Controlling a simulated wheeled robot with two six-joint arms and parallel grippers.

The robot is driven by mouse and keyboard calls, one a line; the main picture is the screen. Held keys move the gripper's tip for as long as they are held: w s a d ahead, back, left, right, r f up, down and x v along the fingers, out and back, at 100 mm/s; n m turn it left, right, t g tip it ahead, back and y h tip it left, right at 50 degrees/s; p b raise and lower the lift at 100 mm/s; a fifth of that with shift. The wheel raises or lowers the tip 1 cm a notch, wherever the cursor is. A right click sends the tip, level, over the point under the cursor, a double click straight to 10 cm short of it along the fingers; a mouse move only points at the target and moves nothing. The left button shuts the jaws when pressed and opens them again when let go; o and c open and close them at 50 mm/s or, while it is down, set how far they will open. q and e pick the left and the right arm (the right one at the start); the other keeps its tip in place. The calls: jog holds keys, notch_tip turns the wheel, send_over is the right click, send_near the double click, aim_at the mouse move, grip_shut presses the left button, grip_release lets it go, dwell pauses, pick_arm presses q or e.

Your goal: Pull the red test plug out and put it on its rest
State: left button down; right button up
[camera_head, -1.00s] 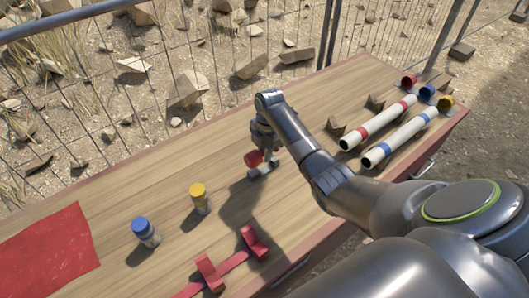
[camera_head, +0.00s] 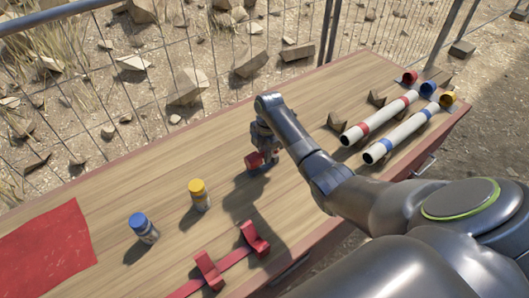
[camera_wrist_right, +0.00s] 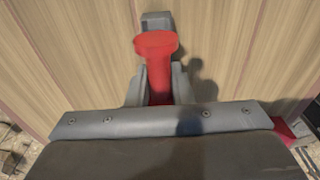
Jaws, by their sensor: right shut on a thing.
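The red test plug (camera_wrist_right: 156,43) has a wide round head and a narrower body. My right gripper (camera_wrist_right: 159,88) is shut on its body, with one grey finger on each side. In the head view the right gripper (camera_head: 262,160) is low over the middle of the table, and the plug (camera_head: 254,161) shows red at its fingertips. A grey block (camera_wrist_right: 155,20) shows just beyond the plug's head; I cannot tell whether they touch. A red stand with two upright cradles (camera_head: 255,240) is at the table's front edge, apart from the gripper. My left gripper is out of view.
A yellow-capped bottle (camera_head: 199,196) and a blue-capped bottle (camera_head: 143,228) stand left of the gripper. A red cloth (camera_head: 45,255) lies at the far left. Two banded white tubes (camera_head: 383,118) lie at the right on the wooden table (camera_head: 130,190). A wire fence runs behind.

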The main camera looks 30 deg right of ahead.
jog(key=shift+f, duration=0.45)
dwell(0.6)
jog(key=o, duration=0.9)
jog(key=shift+o, duration=0.2)
jog(key=r, duration=0.7)
jog(key=d+r+b, duration=0.1)
jog(key=r, duration=0.2)
jog(key=shift+w+r, duration=0.15)
jog(key=shift+r, duration=0.25)
notch_tip(320, 180, up, 7)
jog(key=p, duration=0.5)
jog(key=shift+d+f+p, duration=0.2)
jog(key=shift+p, duration=0.15)
